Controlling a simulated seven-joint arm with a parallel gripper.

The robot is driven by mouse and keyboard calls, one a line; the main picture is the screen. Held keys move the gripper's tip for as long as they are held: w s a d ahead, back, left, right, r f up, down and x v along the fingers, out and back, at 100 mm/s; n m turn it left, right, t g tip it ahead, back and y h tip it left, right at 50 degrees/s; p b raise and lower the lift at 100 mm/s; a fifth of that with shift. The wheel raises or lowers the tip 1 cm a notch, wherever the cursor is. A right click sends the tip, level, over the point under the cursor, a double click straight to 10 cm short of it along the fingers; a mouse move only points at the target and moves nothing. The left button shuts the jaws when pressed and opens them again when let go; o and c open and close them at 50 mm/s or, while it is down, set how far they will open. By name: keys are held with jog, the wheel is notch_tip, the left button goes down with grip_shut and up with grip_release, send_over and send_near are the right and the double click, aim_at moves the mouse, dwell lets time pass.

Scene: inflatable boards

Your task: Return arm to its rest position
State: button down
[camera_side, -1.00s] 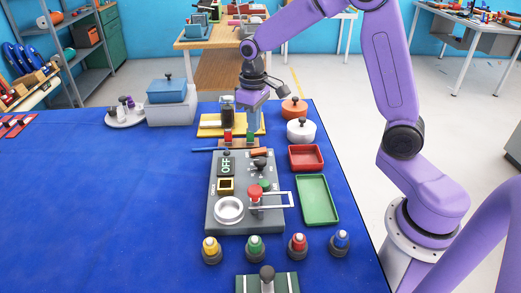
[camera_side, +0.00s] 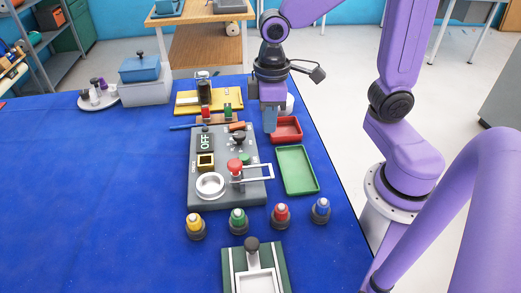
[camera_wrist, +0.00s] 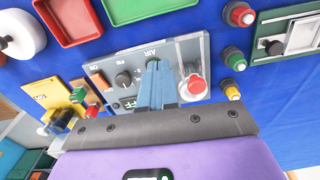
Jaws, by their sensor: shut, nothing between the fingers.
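My purple gripper (camera_side: 270,130) hangs with its blue fingers pointing down, in front of or above the left end of the red tray (camera_side: 287,128) in the side view. The fingers are shut and empty. In the wrist view the closed fingers (camera_wrist: 155,88) overlap the grey control panel (camera_wrist: 200,55), with clear height hard to judge. The panel (camera_side: 222,195) also shows in the side view, with an OFF label, a red knob, a metal ring and a white handle. A white pot is mostly hidden behind my gripper.
A green tray (camera_side: 297,170) lies right of the panel. Yellow, green, red and blue buttons (camera_side: 320,211) stand in front. A slider box (camera_side: 240,282) is nearest. A yellow tray (camera_side: 185,104) and a grey box (camera_side: 147,92) lie behind. The left cloth is clear.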

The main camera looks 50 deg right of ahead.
jog(key=s+d+n, duration=0.3)
jog(key=s+n, duration=0.1)
jog(key=s, duration=0.9)
jog(key=shift+s+f, duration=0.15)
